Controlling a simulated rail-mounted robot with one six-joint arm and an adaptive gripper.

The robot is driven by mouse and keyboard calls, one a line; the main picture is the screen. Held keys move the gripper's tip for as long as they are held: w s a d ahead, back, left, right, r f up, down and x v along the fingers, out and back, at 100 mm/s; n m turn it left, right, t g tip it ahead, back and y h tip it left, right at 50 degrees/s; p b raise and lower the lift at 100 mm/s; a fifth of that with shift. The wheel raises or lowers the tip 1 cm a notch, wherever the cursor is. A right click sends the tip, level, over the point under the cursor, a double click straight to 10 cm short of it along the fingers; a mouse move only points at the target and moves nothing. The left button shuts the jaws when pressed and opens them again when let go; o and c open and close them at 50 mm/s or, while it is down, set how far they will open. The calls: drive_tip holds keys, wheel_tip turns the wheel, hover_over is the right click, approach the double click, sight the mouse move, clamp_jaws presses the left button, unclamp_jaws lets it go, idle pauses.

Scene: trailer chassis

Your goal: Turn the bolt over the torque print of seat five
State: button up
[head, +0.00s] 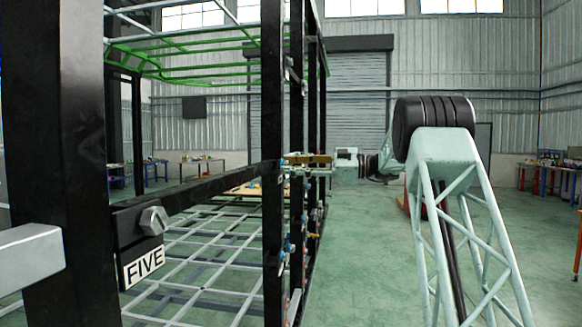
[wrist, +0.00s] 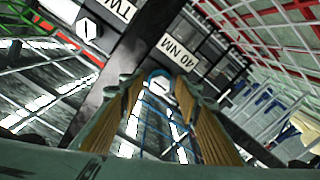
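A plate reading FIVE (head: 143,264) hangs on the near black frame at left in the head view, with a grey hex bolt (head: 153,220) above it. My gripper (head: 290,164) is farther back, beside a more distant black post. In the wrist view, its ribbed fingers (wrist: 159,88) stand apart on either side of a bolt with a blue collar (wrist: 160,80). A print reading 40 NM (wrist: 178,52) is beside that bolt. I cannot tell whether the fingers touch the bolt. A cut-off label starting TW (wrist: 120,9) and another hex bolt (wrist: 88,28) lie at upper left.
Black upright posts (head: 272,120) and a crossbar (head: 200,190) stand between the near plate and my gripper. Several blue-collared fittings (head: 288,249) line the farther posts. A white lattice (head: 200,255) lies low inside the frame. The green floor (head: 360,270) right of the frame is open.

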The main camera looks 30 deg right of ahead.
drive_tip(key=c, duration=0.8)
